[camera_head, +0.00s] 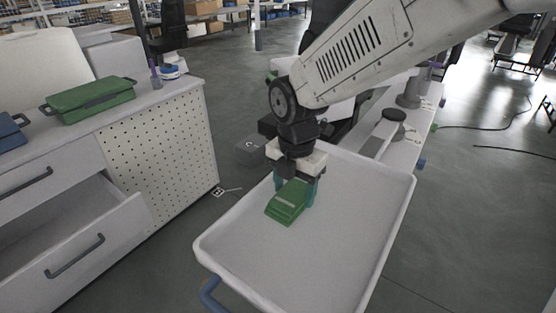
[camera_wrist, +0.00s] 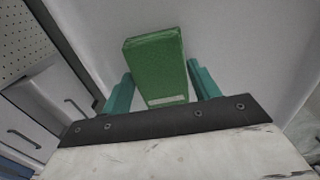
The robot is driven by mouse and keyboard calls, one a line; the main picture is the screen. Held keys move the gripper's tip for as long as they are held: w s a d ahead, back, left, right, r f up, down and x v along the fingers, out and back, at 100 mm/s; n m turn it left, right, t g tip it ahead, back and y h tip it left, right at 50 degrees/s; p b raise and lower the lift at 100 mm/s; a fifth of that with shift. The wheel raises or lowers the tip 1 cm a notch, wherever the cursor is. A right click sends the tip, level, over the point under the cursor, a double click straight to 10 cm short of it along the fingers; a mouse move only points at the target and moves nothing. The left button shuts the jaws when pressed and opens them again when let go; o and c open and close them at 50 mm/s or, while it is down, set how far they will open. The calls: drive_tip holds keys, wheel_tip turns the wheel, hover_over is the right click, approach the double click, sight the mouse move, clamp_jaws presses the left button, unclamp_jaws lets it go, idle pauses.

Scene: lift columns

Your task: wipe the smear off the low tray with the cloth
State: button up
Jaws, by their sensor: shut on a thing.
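The low tray (camera_head: 350,240) is a light grey shallow tray with a raised rim, in the middle of the head view; its surface also fills much of the wrist view (camera_wrist: 235,30). My gripper (camera_head: 298,192) is over the tray's left part, pointing down. Its teal fingers are shut on a green block-like thing with a pale strip, which appears to be the cloth (camera_head: 286,204); it also shows between the fingers in the wrist view (camera_wrist: 156,68). I cannot tell whether it touches the tray. No smear can be made out on the visible tray surface.
A grey cabinet (camera_head: 160,150) with a perforated side and an open drawer (camera_head: 90,225) stands at left. A green case (camera_head: 92,98) lies on its top. A blue handle (camera_head: 210,294) is at the tray's near left corner. A bench (camera_head: 415,120) with objects stands behind the tray.

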drive_tip(key=shift+w+a, duration=0.25)
drive_tip(key=shift+a, duration=0.1)
drive_tip(key=shift+w+a+r, duration=0.15)
wheel_tip(320, 180, up, 3)
drive_tip(key=shift+f, duration=0.2)
drive_tip(key=shift+r, duration=2.65)
